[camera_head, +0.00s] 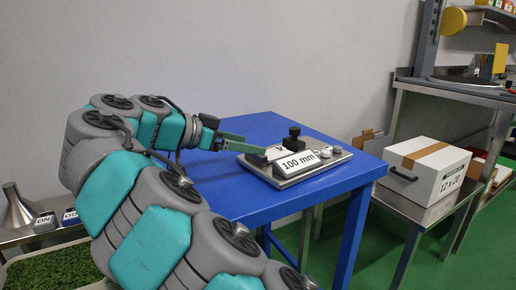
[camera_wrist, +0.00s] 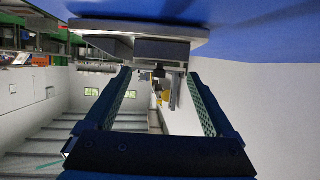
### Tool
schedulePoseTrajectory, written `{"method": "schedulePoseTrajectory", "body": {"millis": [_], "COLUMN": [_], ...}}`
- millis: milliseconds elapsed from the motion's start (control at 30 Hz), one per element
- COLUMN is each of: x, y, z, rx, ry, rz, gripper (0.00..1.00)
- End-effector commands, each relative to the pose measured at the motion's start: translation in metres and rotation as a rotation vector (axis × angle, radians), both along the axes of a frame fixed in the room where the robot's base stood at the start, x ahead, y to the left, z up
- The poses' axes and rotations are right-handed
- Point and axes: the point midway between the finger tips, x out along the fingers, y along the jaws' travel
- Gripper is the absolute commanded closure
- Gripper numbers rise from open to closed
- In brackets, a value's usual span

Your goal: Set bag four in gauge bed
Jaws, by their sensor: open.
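The gauge (camera_head: 315,172), a grey plate with a sign reading 100 mm, stands on the blue table. A small pale piece with a dark mark (camera_head: 278,151) lies on it behind the sign; it may be bag four, but the mark is too small to read surely. My gripper (camera_head: 254,145) is open beside the gauge's left end, its fingers pointing towards the pale piece. In the wrist view my gripper (camera_wrist: 159,75) has its two green-padded fingers well apart, with nothing held between them. The gauge plate (camera_wrist: 140,27) shows there upside down, beyond the fingertips.
A black knob (camera_head: 294,136) stands up at the back of the gauge. The blue table (camera_head: 250,205) is bare in front of and left of it. A white box (camera_head: 425,170) sits on a metal table to the right. A metal funnel (camera_head: 17,207) stands at the far left.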

Motion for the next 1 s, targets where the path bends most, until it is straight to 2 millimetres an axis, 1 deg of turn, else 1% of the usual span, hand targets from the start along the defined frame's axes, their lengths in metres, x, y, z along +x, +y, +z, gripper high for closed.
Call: {"method": "schedulePoseTrajectory", "body": {"millis": [100,200,300,433,1000], "x": [-0.006,-0.012,-0.017,-0.022,-0.025], "y": [0.011,0.016,0.023,0.029,0.031], "z": [0.005,0.008,0.015,0.018,0.019], "rx": [0.001,0.001,0.0,0.002,0.001], "ry": [-0.002,0.0,0.0,-0.002,-0.004], "rz": [0.006,0.003,0.003,0.003,0.001], "gripper": [0.11,0.11,0.11,0.11,0.11]}}
